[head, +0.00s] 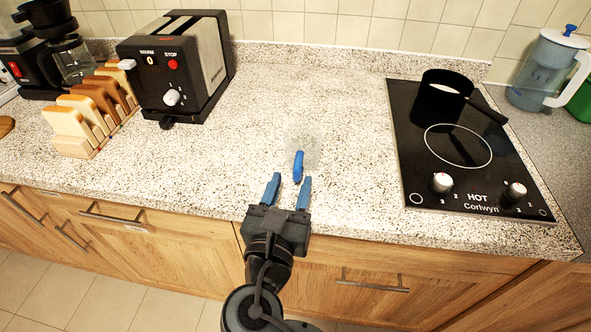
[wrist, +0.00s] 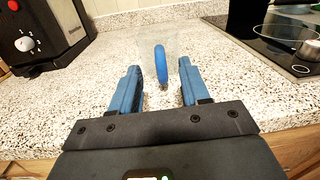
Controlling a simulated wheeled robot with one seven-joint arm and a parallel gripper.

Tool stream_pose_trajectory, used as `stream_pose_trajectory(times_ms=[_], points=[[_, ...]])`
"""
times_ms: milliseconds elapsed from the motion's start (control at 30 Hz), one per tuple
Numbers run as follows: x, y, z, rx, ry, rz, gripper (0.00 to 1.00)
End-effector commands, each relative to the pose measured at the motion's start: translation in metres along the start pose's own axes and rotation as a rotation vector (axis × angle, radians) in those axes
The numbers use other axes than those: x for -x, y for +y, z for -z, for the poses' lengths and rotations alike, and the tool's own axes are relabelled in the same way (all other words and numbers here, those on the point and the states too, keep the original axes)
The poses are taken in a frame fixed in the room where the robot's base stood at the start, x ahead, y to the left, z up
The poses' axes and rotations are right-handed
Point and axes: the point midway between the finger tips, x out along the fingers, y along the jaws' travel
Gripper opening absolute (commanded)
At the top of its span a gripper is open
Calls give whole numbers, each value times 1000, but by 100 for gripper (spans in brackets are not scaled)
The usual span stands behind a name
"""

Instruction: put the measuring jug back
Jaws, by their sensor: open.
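The measuring jug (head: 307,143) is a clear, faint jug with a blue handle. It stands on the speckled counter in the middle of the head view, its handle towards me. My gripper (head: 291,188) is open and empty in front of the jug. In the wrist view the blue handle (wrist: 161,64) shows beyond and between the two blue fingers of my gripper (wrist: 158,80), and the clear body (wrist: 172,45) is behind it. The fingertips look short of the handle, and I see no contact.
A black toaster (head: 190,65) and a toast rack (head: 95,110) with slices stand at the left. A black hob (head: 460,150) with a dark pan (head: 440,100) is at the right. A filter jug (head: 545,70) stands at the far right. Counter around the jug is clear.

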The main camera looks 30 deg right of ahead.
Motion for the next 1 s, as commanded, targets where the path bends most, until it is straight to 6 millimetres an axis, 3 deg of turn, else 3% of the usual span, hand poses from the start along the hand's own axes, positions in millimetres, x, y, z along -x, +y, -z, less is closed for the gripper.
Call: stream_pose_trajectory(times_ms=[100, 300, 733, 867, 1000], points=[[25, 1, 1, 1, 0, -3, 46], [51, 0, 0, 0, 0, -1, 46], [59, -1, 2, -6, 6, -5, 46], [58, -12, 24, -67, 67, -47, 46], [63, -35, 68, -243, 217, -127, 46]])
